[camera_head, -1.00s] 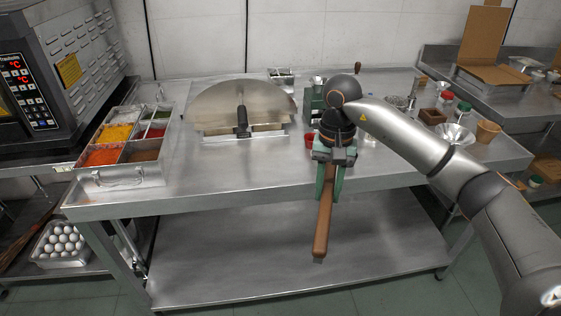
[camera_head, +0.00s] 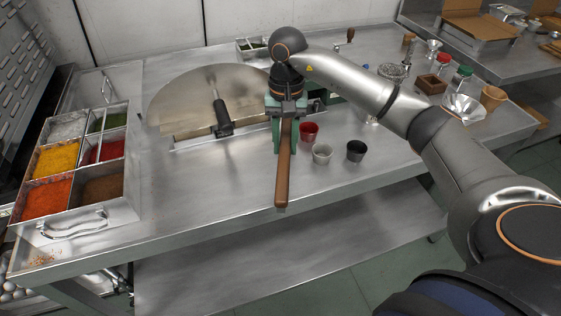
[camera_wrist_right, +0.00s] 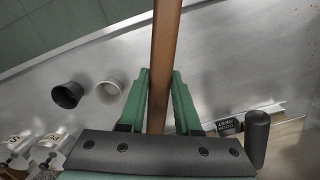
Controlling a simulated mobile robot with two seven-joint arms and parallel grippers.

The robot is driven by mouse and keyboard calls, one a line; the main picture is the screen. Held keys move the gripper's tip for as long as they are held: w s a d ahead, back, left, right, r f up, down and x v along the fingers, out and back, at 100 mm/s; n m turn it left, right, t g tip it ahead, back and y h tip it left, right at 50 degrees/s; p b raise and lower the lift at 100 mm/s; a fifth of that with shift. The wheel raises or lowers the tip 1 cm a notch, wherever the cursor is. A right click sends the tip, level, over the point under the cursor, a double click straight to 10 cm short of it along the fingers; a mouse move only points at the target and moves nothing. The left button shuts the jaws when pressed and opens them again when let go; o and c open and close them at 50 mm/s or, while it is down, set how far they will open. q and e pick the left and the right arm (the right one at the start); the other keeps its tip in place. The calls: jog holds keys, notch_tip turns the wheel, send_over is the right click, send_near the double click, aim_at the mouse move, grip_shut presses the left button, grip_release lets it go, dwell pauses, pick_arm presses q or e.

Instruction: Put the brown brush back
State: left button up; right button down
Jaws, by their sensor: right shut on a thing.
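The brown brush (camera_head: 283,175) shows as a long brown wooden handle. My right gripper (camera_head: 286,145) has green fingers shut on it, above the steel table. The handle points toward the table's front edge in the head view. In the right wrist view the brush (camera_wrist_right: 164,45) runs between the fingers of the gripper (camera_wrist_right: 161,80) and out of the top of the picture. I cannot make out any bristles. My left gripper is not in view.
A topping tray (camera_head: 118,205) sits at left. Jars and small containers stand at right. The front middle of the table (camera_head: 220,205) is clear.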

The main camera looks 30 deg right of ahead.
aim_at(286, 140)
notch_tip(286, 140, down, 3)
jog(key=shift+s, duration=0.1)
notch_tip(286, 140, down, 4)
jog(key=shift+f, duration=0.2)
jog(key=shift+f, duration=0.2)
jog(key=c, duration=0.6)
grip_release()
jog(key=shift+r, duration=0.1)
jog(key=shift+r+p, duration=0.2)
jog(key=shift+p, duration=0.15)
jog(key=r, duration=0.7)
jog(key=w+r+b, duration=0.1)
jog(key=r, duration=0.3)
jog(key=shift+w+d+r, duration=0.1)
jog(key=shift+d+r, duration=0.25)
jog(key=shift+d, duration=0.05)
